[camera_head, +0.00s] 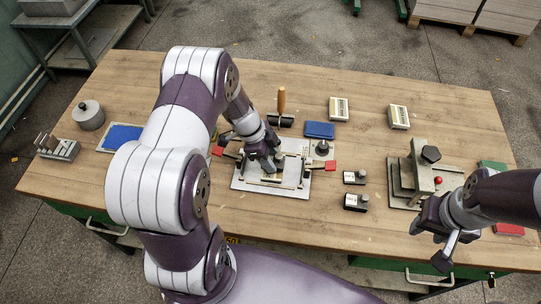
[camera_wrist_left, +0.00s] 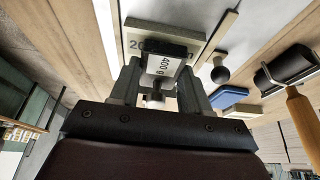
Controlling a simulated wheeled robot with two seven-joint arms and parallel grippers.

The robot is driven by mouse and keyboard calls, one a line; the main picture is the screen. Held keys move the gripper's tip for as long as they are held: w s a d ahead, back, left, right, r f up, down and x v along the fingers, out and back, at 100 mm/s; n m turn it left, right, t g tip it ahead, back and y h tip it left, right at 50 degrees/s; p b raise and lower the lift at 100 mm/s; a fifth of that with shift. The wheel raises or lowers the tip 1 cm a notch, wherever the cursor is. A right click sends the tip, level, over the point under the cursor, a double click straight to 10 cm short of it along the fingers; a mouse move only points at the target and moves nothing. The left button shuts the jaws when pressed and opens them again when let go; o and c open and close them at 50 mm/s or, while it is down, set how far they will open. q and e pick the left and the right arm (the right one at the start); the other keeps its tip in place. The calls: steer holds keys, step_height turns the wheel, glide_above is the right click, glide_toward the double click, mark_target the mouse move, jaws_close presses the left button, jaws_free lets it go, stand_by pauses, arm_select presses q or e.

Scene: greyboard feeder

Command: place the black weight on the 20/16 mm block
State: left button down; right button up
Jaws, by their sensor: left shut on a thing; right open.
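My left gripper (camera_head: 268,166) is over the metal plate fixture (camera_head: 240,184) at the table's middle. In the left wrist view the gripper (camera_wrist_left: 160,82) is shut on a black weight (camera_wrist_left: 178,47) with a white "400 g" label. I cannot tell whether the weight touches the block. In the head view the gripper hides the weight. My right gripper (camera_head: 437,245) is open and empty near the table's front right edge.
Two black labelled blocks (camera_head: 355,177) (camera_head: 356,202) stand right of the fixture. A press with a dark knob (camera_head: 431,155) is further right. A wooden-handled roller (camera_head: 281,101) and blue pad (camera_head: 319,130) lie behind. Red clamp handles (camera_head: 331,166) (camera_head: 217,151) flank the fixture.

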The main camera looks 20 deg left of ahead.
arm_select(q)
steer(key=shift+f+b, duration=0.5)
steer(key=shift+b, duration=0.15)
steer(key=c, duration=0.5)
jaws_free()
steer(key=shift+r, duration=0.1)
